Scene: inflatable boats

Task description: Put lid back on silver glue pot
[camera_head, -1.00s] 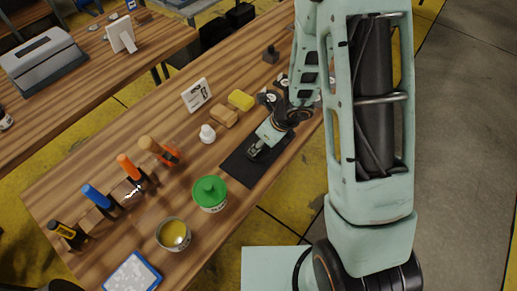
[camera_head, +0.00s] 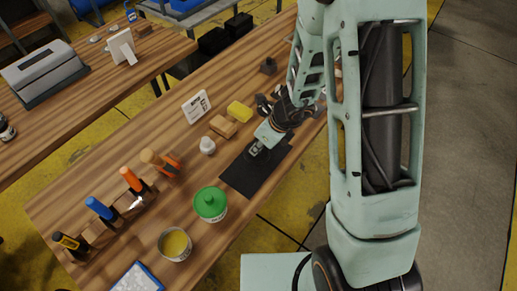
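The silver glue pot (camera_head: 174,244) stands open near the table's front edge, with yellow glue showing inside. A second pot (camera_head: 209,204) beside it has a green lid on. My gripper (camera_head: 255,151) points down over the far left part of a black mat (camera_head: 255,175), right of and behind both pots. The fingers are small and dark here, so I cannot tell whether they are open or hold anything. I see no separate lid for the silver pot; the gripper and arm hide part of the mat.
A white-capped bottle (camera_head: 207,145), a tan block (camera_head: 223,126) and a yellow sponge (camera_head: 239,111) stand left of the gripper. A tool rack (camera_head: 118,216) holds upright handles at the left. A blue-edged tray (camera_head: 137,279) lies at the front. A white sign (camera_head: 196,106) stands behind.

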